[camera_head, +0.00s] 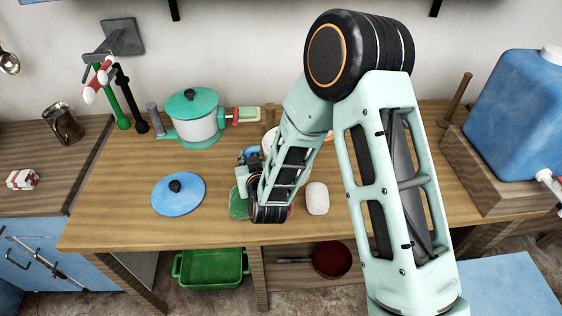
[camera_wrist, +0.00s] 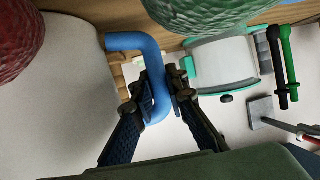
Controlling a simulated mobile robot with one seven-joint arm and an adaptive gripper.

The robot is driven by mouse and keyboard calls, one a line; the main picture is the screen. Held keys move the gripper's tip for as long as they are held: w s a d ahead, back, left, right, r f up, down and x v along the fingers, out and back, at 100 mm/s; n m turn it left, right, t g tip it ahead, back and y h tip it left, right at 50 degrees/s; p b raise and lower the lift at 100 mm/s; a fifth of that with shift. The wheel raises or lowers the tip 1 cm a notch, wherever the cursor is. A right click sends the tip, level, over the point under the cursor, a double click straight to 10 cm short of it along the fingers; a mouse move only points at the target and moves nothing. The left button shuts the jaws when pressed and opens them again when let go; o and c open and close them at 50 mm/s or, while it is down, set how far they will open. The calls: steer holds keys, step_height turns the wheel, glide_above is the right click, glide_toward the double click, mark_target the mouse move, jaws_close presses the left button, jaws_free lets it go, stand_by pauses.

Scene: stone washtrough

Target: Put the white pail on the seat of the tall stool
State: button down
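A white rounded body with a blue bent side handle, which looks like the white pail, fills the left of the wrist view (camera_wrist: 70,100). In the head view a white piece of it (camera_head: 268,141) seems to show behind my arm, mostly hidden. My gripper (camera_wrist: 158,90) has one finger on each side of the blue handle (camera_wrist: 157,105), and both appear to touch it. In the head view my gripper (camera_head: 250,158) is low over the worktop, largely covered by my arm. I cannot make out the tall stool for sure; a flat blue surface (camera_head: 510,285) shows at bottom right.
A white pot (camera_head: 195,128) with a green lid stands left of my gripper. A blue lid (camera_head: 178,194) and a white rounded lump (camera_head: 317,198) lie on the wooden worktop (camera_head: 120,215). A blue container (camera_head: 520,115) stands right. A green basin (camera_head: 210,268) and red pan (camera_head: 332,258) are below.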

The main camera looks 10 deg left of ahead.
steer(key=shift+r, duration=0.1)
stand_by(0.4)
step_height(320, 180, up, 10)
steer(key=shift+f, duration=0.25)
steer(key=shift+w+d+r, duration=0.15)
steer(key=shift+d+r, duration=0.1)
steer(key=shift+r, duration=0.1)
steer(key=w+d+r+m+h+p, duration=0.1)
steer(key=w+d+r+h+p, duration=0.1)
steer(key=d+r, duration=0.4)
steer(key=w+d+r+m+h+p, duration=0.2)
steer(key=d+r+p, duration=0.2)
steer(key=d, duration=1.1)
steer(key=w+d+r+m+t+h+p, duration=0.1)
steer(key=w+d+r+m+p, duration=0.1)
steer(key=d+r, duration=0.6)
steer(key=w+d+p, duration=0.1)
steer(key=d, duration=0.2)
steer(key=shift+d+h+p, duration=0.15)
steer(key=shift+h+p, duration=0.15)
steer(key=shift+h, duration=0.1)
